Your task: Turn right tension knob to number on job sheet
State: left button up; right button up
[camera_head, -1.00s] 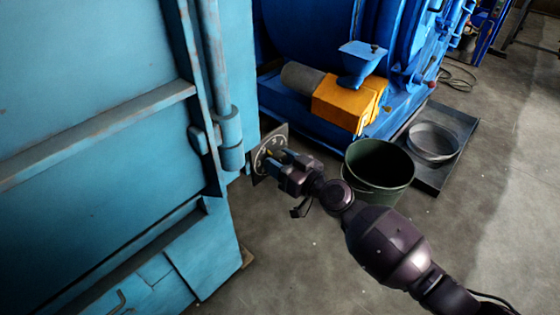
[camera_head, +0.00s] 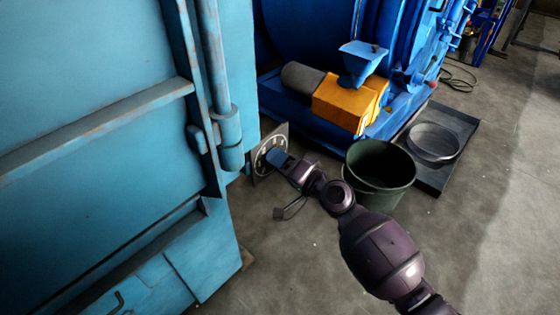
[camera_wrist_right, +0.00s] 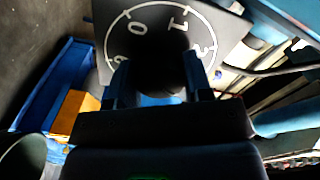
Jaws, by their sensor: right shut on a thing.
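The right tension knob's dial plate (camera_head: 257,166) is a dark square with a white number ring, beside the blue door's hinge edge. In the right wrist view the dial plate (camera_wrist_right: 222,30) shows a 0, a 1 and a 2 around the top; another mark at the left is hard to read. The knob (camera_wrist_right: 158,42) is a dark shape between the fingers, its pointer hidden in shadow. My right gripper (camera_head: 276,159) is shut on it, and its fingers also show in the right wrist view (camera_wrist_right: 152,78). My left gripper and the job sheet are not in view.
A green bucket (camera_head: 380,190) stands on the floor right of my right forearm. A grey tray (camera_head: 440,172) holding a round pan (camera_head: 434,142) lies behind it. A blue machine with an orange box (camera_head: 345,102) stands behind the dial. The large blue door (camera_head: 90,140) fills the left.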

jog(key=m, duration=0.5)
jog(key=shift+r+p, duration=0.15)
jog(key=shift+p, duration=0.25)
jog(key=shift+m, duration=1)
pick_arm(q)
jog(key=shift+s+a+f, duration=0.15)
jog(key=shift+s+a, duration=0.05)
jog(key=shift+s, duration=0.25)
pick_arm(e)
jog(key=shift+m, duration=0.3)
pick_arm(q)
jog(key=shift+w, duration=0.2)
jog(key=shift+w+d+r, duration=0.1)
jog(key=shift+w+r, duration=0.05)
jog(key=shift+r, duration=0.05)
pick_arm(e)
jog(key=o, duration=0.9)
